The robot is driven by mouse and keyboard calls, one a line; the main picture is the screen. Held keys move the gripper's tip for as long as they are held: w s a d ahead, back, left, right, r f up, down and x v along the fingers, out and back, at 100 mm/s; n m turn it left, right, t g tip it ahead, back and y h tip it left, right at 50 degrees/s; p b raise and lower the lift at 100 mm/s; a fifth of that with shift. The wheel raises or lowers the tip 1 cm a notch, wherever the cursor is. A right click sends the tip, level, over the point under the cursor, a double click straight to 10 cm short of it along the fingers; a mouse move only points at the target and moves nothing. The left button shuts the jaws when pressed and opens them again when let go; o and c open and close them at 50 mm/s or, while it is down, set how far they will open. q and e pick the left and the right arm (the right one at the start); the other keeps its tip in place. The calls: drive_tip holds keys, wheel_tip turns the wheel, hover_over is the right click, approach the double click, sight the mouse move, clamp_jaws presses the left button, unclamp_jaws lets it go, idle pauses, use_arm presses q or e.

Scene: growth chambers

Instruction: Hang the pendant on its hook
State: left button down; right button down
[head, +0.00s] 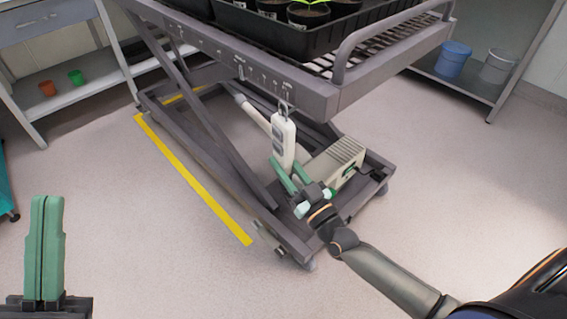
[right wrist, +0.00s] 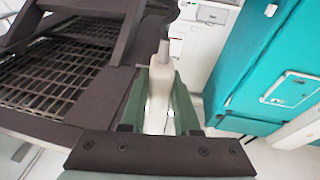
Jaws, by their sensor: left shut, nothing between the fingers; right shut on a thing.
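The pendant (head: 283,138) is a long white handset with grey parts on its face, upright just below the front edge of the lift table. My right gripper (head: 287,172) is shut on its lower part from below. In the right wrist view the pendant (right wrist: 161,88) stands between the green fingers. A small metal hook (head: 284,109) shows at the table's edge, right at the pendant's top. I cannot tell whether the pendant's loop is on it or only in front of it. My left gripper (head: 46,203) is shut and empty at the lower left, far from the pendant.
The lift table (head: 335,100) carries a black tray (head: 290,42) of potted plants. A beige box (head: 337,160) sits on its base behind my right gripper. A yellow floor line (head: 190,178) runs along the left. Shelves stand at both sides; the front floor is clear.

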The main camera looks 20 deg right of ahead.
drive_tip(key=shift+w+d, duration=0.1)
drive_tip(key=shift+d, duration=0.15)
drive_tip(key=shift+w+d, duration=0.15)
drive_tip(key=shift+d, duration=0.3)
drive_tip(key=shift+f, duration=0.1)
drive_tip(key=shift+f+b, duration=0.8)
drive_tip(key=shift+f, duration=0.1)
drive_tip(key=shift+c, duration=1.6)
unclamp_jaws()
